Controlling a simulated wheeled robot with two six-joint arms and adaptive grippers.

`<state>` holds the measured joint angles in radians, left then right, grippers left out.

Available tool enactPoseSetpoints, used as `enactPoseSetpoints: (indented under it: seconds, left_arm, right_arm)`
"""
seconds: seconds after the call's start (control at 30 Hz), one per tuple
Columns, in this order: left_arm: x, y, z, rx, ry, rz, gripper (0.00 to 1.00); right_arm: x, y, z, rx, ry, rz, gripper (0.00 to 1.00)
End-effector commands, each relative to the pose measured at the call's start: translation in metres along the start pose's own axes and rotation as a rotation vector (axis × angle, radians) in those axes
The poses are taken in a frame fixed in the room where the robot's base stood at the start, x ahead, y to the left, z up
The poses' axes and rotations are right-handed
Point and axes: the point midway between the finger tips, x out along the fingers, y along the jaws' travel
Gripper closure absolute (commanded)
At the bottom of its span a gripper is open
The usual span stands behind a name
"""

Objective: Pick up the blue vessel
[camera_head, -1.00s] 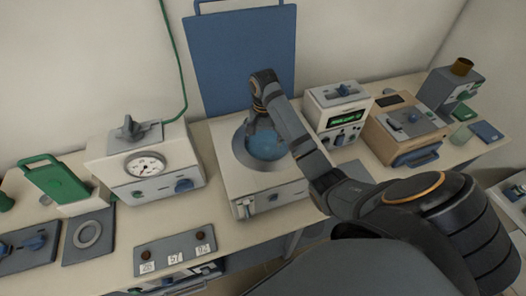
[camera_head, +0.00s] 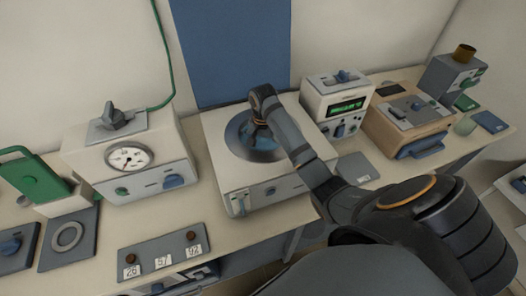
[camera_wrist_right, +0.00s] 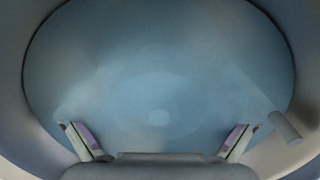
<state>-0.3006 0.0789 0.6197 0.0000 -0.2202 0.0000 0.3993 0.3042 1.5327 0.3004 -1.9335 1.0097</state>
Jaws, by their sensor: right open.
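The blue vessel (camera_head: 264,143) sits in the round opening of the white top-loading furnace (camera_head: 215,165). Only part of it shows past my right arm in the head view. In the right wrist view the round blue vessel (camera_wrist_right: 160,65) fills most of the picture. My right gripper (camera_head: 259,138) reaches down into the opening from above. In the wrist view its two fingers stand well apart, and the right gripper (camera_wrist_right: 160,142) is open with nothing between them. Whether the fingers touch the vessel cannot be told. My left gripper is not in view.
A blue panel (camera_head: 232,50) stands upright behind the opening. A white dial unit (camera_head: 150,170) is at left, a digital display unit (camera_head: 338,105) and a wooden-cased unit (camera_head: 405,125) at right. A numbered plate (camera_head: 160,255) lies in front. A grey stub (camera_wrist_right: 285,128) is near the right finger.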

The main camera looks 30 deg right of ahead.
Motion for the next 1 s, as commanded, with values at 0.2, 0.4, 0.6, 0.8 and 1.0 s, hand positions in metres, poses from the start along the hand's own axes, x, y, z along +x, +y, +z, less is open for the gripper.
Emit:
enactPoseSetpoints:
  seconds: [0.2, 0.4, 0.6, 0.8, 1.0]
  left_arm:
    - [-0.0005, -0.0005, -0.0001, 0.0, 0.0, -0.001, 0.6]
    - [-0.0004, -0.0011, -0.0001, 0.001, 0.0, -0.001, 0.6]
    - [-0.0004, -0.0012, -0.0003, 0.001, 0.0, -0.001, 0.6]
    - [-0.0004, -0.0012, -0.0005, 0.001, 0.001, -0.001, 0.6]
    - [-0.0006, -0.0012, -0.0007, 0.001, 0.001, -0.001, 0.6]
  right_arm:
    - [-0.0005, -0.0001, 0.0, 0.0, 0.0, 0.0, 0.13]
    - [-0.0006, -0.0001, -0.0001, 0.0, 0.0, 0.0, 0.4]
    - [-0.0006, -0.0001, -0.0001, 0.0, 0.001, 0.0, 0.67]
    - [-0.0006, -0.0001, -0.0002, 0.0, 0.001, 0.0, 0.87]
    - [-0.002, -0.0006, -0.0006, -0.001, 0.003, -0.002, 0.87]
